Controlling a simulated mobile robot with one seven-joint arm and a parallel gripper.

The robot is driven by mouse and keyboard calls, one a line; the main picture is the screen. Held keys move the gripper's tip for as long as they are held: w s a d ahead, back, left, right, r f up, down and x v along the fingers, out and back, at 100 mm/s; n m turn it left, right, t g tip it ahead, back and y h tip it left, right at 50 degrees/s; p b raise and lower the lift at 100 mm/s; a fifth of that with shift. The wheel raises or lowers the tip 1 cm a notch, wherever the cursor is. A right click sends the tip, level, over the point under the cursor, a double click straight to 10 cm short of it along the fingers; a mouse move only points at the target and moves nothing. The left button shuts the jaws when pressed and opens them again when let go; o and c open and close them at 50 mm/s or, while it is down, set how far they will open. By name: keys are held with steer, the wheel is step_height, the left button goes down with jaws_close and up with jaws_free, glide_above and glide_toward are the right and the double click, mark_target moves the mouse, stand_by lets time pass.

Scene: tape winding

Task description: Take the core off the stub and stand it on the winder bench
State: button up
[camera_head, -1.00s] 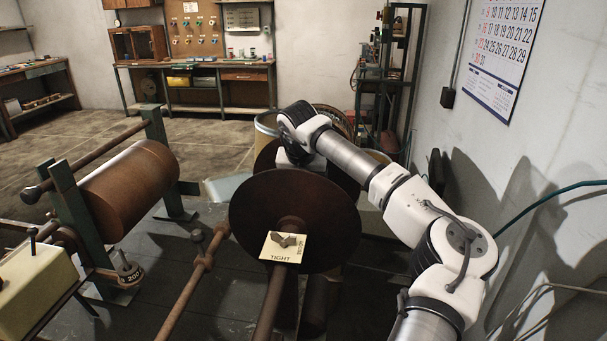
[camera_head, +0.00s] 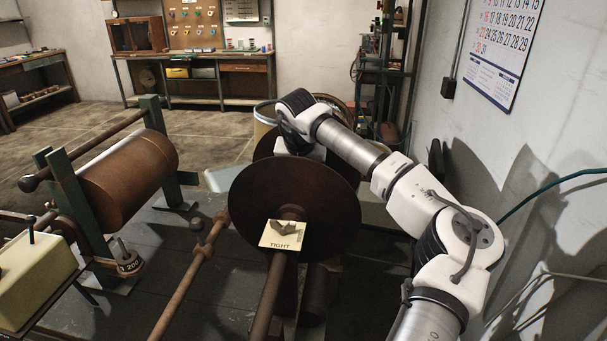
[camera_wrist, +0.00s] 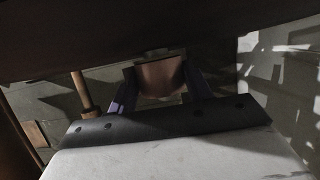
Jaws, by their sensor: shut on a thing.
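In the wrist view a short brown cylinder, seemingly the core (camera_wrist: 161,80), sits between the two dark bluish fingers of my gripper (camera_wrist: 160,86). The fingers are shut on its sides. A dark surface crosses the top of that view and hides what lies beyond the core. In the head view my arm reaches behind a large dark brown disc (camera_head: 285,185), which hides my gripper, the core and any stub there. I cannot tell whether the core is still around the stub.
A card reading TIGHT (camera_head: 282,235) with a knob is at the front disc's hub. A second disc (camera_head: 265,144) stands behind it. A large brown roll (camera_head: 128,180) rests in a green frame at left. A workbench (camera_head: 200,65) stands by the back wall. A wall is close at right.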

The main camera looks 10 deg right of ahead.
steer(key=s+b, duration=0.1)
steer(key=s+a+b, duration=0.1)
steer(key=s, duration=0.1)
steer(key=s+a+b, duration=0.1)
steer(key=s+b, duration=0.1)
steer(key=shift+s+f, duration=0.1)
steer(key=shift+f, duration=0.1)
stand_by(0.6)
steer(key=shift+a, duration=0.15)
step_height(320, 180, up, 19)
steer(key=p, duration=1)
steer(key=shift+r, duration=0.2)
steer(key=shift+s, duration=0.1)
step_height(320, 180, down, 2)
steer(key=shift+f+b, duration=0.15)
steer(key=shift+b, duration=0.7)
steer(key=shift+a, duration=0.1)
